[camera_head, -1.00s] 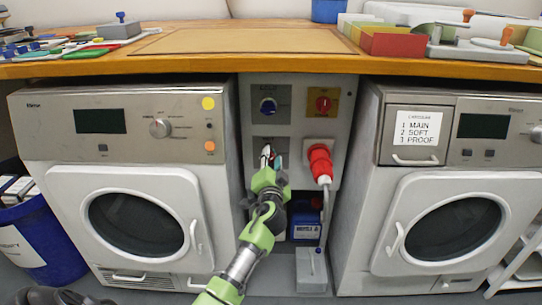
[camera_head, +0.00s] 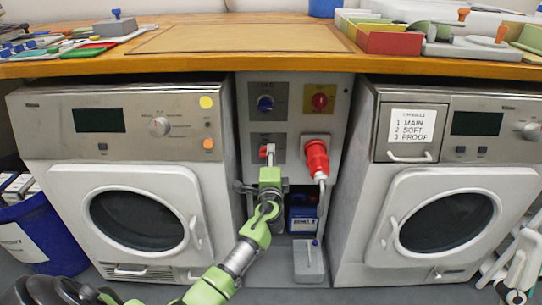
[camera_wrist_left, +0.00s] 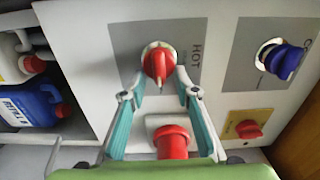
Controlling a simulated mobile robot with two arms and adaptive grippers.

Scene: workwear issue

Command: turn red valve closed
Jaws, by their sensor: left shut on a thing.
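The red valve (camera_head: 265,151) sits on the grey panel between the two machines. It shows in the left wrist view (camera_wrist_left: 158,62) on a grey plate marked HOT, its handle lying along the line of my fingers. My left gripper (camera_head: 268,162) reaches it from the front and below. In the left wrist view its fingertips (camera_wrist_left: 162,80) are on either side of the handle's near end, shut on it. My gripper and wrist hide part of the lower panel. My right gripper cannot be made out.
A blue valve (camera_head: 265,103) is above the red one. A red switch (camera_head: 320,101) on a yellow plate and a red plug (camera_head: 316,158) are to the right. A blue canister (camera_head: 303,217) stands below. Machines close in both sides; the counter (camera_head: 420,70) overhangs.

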